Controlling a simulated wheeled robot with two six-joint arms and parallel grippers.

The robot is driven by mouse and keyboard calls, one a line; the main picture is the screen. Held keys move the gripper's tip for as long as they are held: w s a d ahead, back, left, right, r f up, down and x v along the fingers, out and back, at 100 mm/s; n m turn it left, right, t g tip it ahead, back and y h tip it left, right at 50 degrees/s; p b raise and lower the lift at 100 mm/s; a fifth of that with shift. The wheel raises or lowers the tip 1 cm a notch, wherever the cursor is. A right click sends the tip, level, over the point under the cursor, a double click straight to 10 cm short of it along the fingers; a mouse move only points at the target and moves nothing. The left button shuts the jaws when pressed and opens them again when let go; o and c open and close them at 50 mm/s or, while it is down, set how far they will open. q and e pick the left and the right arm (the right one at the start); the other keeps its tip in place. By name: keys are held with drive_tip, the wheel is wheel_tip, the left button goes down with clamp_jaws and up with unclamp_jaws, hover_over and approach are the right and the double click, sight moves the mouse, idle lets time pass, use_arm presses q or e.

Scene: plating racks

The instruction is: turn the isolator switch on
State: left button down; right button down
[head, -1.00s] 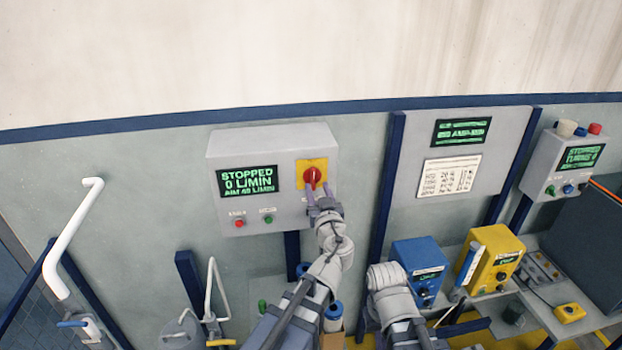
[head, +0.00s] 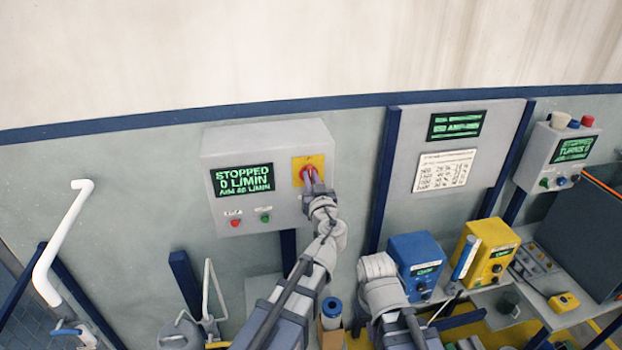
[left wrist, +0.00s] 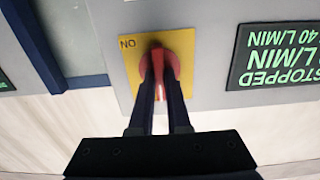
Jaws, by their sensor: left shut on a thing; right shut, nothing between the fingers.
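The isolator switch is a red rotary knob (left wrist: 187,66) on a yellow plate (left wrist: 128,66), on the front of a grey control box (head: 222,150). My left gripper (head: 307,176) is at the knob in the head view. In the left wrist view its two dark fingers (left wrist: 166,84) are shut on the knob's handle. The handle stands about upright in that view, and the fingers hide part of it. An upside-down "ON" label shows on the plate's corner. My right arm's wrist shows at lower centre in the head view, but its fingers are hidden.
The box's display (head: 242,179) reads "STOPPED 0 L/MIN". Red (head: 235,223) and green (head: 265,218) buttons sit below it. A white pipe (head: 62,240) is at left. Blue (head: 416,262) and yellow (head: 487,252) units stand right of my right arm.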

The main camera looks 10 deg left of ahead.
use_arm(q)
drive_tip(key=shift+m, duration=0.4)
drive_tip(key=m, duration=1.6)
drive_tip(key=shift+w+d+f+m+b, duration=0.1)
drive_tip(key=shift+d+f+m+b, duration=0.25)
drive_tip(key=shift+m, duration=0.35)
idle(0.5)
drive_tip(key=c, duration=0.9)
unclamp_jaws()
drive_tip(key=shift+c, duration=0.2)
drive_tip(key=shift+o, duration=0.3)
